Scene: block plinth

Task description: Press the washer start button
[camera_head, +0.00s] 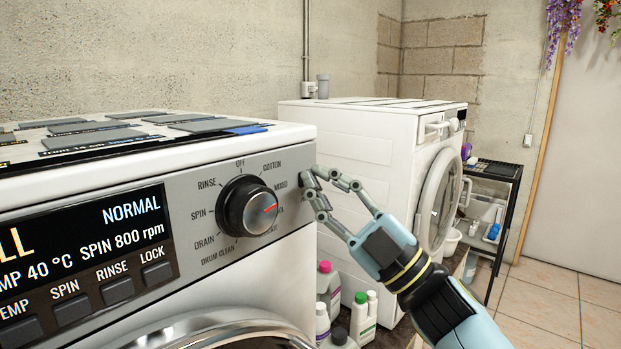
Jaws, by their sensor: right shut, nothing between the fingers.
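The near washer (285,265) fills the left and lower part of the view. Its grey front panel carries a round dial (246,206) with a red mark. Left of the dial, a lit display (95,240) reads NORMAL, 40 °C and SPIN 800 rpm. A row of dark buttons (117,291) sits under it, with labels including SPIN, RINSE and LOCK. My right gripper (312,186) is shut and empty, its fingertips at the panel's right edge, beside the dial. I cannot tell whether they touch the panel. My left gripper is not in view.
A second white washer (360,150) stands behind to the right. A black shelf rack (495,200) is beyond. Tiled floor (555,300) is clear at the right.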

